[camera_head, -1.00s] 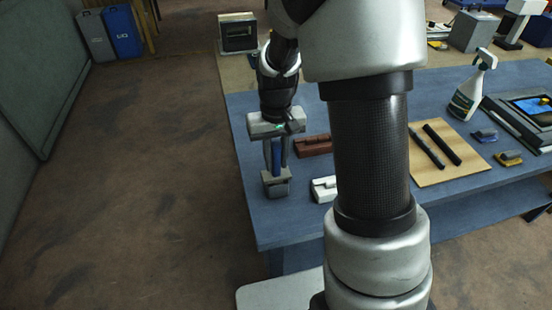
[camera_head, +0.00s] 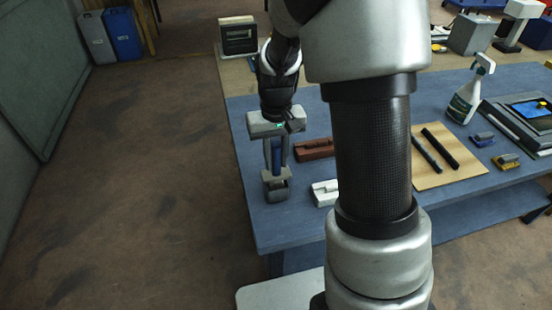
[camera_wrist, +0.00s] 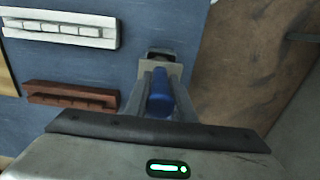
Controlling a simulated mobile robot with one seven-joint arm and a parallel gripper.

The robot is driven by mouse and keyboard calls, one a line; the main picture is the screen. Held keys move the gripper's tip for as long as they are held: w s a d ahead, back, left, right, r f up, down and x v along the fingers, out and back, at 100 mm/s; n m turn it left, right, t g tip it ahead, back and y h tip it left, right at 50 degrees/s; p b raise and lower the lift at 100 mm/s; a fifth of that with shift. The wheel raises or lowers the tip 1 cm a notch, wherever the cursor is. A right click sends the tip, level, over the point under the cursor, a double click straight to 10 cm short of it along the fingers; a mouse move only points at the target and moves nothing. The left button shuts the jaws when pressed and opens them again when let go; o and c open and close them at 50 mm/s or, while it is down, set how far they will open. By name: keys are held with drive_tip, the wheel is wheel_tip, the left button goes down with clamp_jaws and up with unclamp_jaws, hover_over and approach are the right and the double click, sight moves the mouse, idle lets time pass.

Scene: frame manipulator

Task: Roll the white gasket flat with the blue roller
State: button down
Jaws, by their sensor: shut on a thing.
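My gripper (camera_head: 276,172) is shut on the upright blue roller (camera_head: 276,155), at the left side of the blue table. The roller also shows as a blue cylinder between the fingers in the wrist view (camera_wrist: 160,92). Just below the fingertips is a grey holder (camera_head: 277,193) with a dark opening, also in the wrist view (camera_wrist: 162,55). I cannot tell whether the roller's lower end is still inside it. I cannot make out a white gasket in either view.
A brown notched block (camera_head: 314,149) and a white notched block (camera_head: 322,193) stand right of the holder. A tan board (camera_head: 450,176) with two dark bars lies beyond my arm. A spray bottle (camera_head: 466,98) and small blue and yellow blocks stand farther right.

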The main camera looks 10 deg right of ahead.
sight(277, 143)
drive_tip(key=shift+r+p, duration=1.55)
drive_tip(key=shift+r, duration=0.85)
drive_tip(key=shift+d, duration=0.1)
